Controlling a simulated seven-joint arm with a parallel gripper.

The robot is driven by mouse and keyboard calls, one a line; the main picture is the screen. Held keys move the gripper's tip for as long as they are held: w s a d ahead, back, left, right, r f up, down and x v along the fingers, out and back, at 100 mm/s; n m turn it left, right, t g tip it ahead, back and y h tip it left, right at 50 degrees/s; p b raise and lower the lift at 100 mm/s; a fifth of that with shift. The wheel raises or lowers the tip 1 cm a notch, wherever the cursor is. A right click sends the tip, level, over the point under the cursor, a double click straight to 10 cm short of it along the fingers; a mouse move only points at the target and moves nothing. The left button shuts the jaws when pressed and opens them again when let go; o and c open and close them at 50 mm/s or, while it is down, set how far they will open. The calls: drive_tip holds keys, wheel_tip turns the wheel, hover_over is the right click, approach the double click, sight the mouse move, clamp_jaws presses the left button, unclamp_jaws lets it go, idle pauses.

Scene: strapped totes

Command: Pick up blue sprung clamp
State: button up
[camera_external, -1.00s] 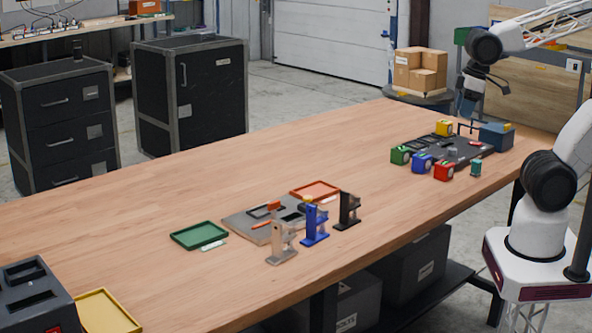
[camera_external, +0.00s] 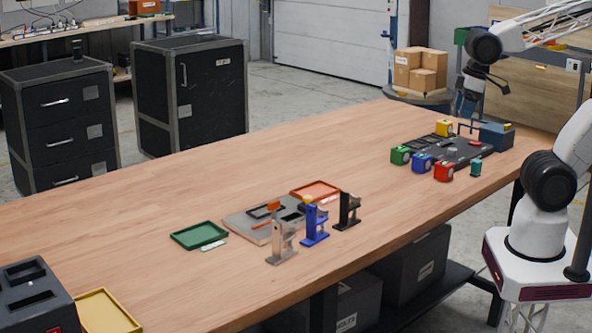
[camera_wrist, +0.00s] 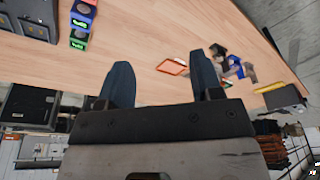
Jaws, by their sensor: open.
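The blue sprung clamp (camera_external: 312,228) stands upright on the table, between a tan clamp (camera_external: 280,240) on its left and a black clamp (camera_external: 347,210) on its right. In the wrist view the blue clamp (camera_wrist: 236,67) shows small, beyond the right finger and partly hidden among its neighbours. My gripper (camera_external: 474,98) is raised over the far right part of the table, well away from the clamps. In the wrist view my gripper (camera_wrist: 160,68) has its two dark fingers wide apart with nothing between them.
Behind the clamps lie a grey board (camera_external: 242,226), a green tray (camera_external: 199,235) and an orange tray (camera_external: 315,188). At the far right are a dark board (camera_external: 478,151) and blue (camera_external: 421,163), red (camera_external: 444,171) and green (camera_external: 400,155) blocks.

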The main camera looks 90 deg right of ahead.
drive_tip(key=w+a+n+g, duration=0.1)
drive_tip(key=w+a+n, duration=0.3)
drive_tip(key=w, duration=0.7)
drive_tip(key=w+a+n, duration=0.1)
drive_tip(key=w+a, duration=0.5)
drive_tip(key=w, duration=0.6)
drive_tip(key=w+a+f+n, duration=0.1)
drive_tip(key=w+a+f, duration=0.3)
drive_tip(key=w+a, duration=0.1)
drive_tip(key=w+a+f+n+g, duration=0.1)
drive_tip(key=w+a+f+n, duration=0.1)
drive_tip(key=w+a+f, duration=0.2)
drive_tip(key=w+a+f+n, duration=0.2)
drive_tip(key=w+a+f, duration=0.3)
drive_tip(key=w+a, duration=0.2)
drive_tip(key=shift+w+a+g, duration=0.2)
drive_tip(key=shift+w+g, duration=0.1)
drive_tip(key=shift+w, duration=0.75)
drive_tip(key=shift+w+a+f, duration=0.15)
drive_tip(key=shift+a, duration=0.05)
drive_tip(key=shift+f, duration=0.1)
drive_tip(key=shift+f, duration=1.2)
drive_tip(key=shift+f, duration=0.1)
hover_over(312, 239)
drive_tip(key=d, duration=0.1)
drive_tip(key=shift+f, duration=2.5)
